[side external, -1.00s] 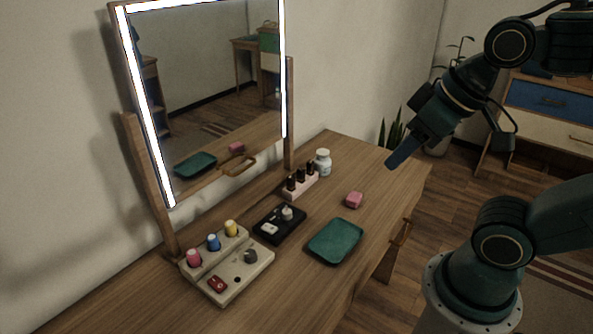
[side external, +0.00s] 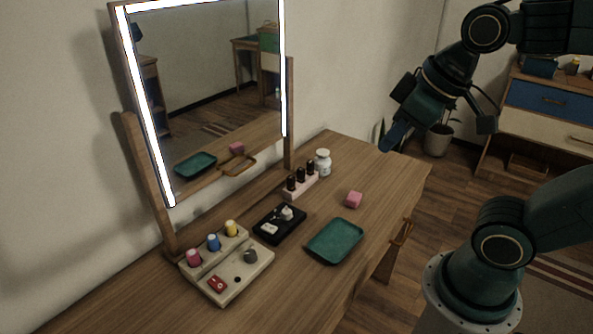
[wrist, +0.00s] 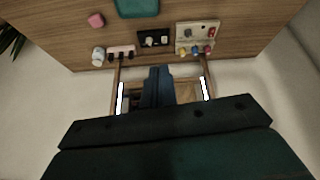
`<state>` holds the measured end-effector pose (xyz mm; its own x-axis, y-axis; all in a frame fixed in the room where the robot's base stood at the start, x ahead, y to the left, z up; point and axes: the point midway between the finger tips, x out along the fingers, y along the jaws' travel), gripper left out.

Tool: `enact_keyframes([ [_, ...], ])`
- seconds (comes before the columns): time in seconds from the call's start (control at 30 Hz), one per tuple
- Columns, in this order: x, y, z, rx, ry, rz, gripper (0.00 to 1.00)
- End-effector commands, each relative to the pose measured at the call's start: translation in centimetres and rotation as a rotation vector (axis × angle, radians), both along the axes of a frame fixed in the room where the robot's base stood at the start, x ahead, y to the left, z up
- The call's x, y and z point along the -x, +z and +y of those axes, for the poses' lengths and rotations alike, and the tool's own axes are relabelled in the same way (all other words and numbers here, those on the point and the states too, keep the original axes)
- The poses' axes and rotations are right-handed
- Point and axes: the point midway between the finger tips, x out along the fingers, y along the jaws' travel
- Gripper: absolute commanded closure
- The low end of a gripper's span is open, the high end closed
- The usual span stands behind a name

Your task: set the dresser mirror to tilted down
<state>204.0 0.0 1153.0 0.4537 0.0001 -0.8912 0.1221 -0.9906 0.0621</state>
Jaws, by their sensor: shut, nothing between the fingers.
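The dresser mirror (side external: 205,85) stands at the back of the wooden dresser, in a wooden frame between two posts, with lit white strips on its edges. It leans slightly in the side view. In the wrist view, its lit right strip (wrist: 207,88) and left strip show on both sides of my fingers, which hide part of it. My gripper (side external: 393,138) is shut and empty, held in the air to the right of the mirror, above the dresser's far right end and apart from the mirror. Its closed fingers (wrist: 158,85) also show in the wrist view.
On the dresser top (side external: 370,175) are a beige control panel (side external: 240,272) with colored knobs, a black tray (side external: 279,224), a bottle rack (side external: 300,183), a white jar (side external: 323,163), a pink block (side external: 354,200) and a green tray (side external: 335,241). The air before the mirror is clear.

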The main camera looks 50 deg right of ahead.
Motion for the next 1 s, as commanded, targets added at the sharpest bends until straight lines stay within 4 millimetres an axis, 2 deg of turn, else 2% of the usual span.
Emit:
enact_keyframes([
  [0.23, -5.0, 0.8, 0.1, 0.107, 0.217, 0.04, 1.0],
  [0.47, -10.2, 0.6, 0.4, 0.205, 0.438, 0.075, 1.0],
  [0.77, -17.1, -1.2, 0.8, 0.325, 0.734, 0.117, 1.0],
  [1.0, -22.5, -4.0, 1.3, 0.41, 0.974, 0.149, 1.0],
])
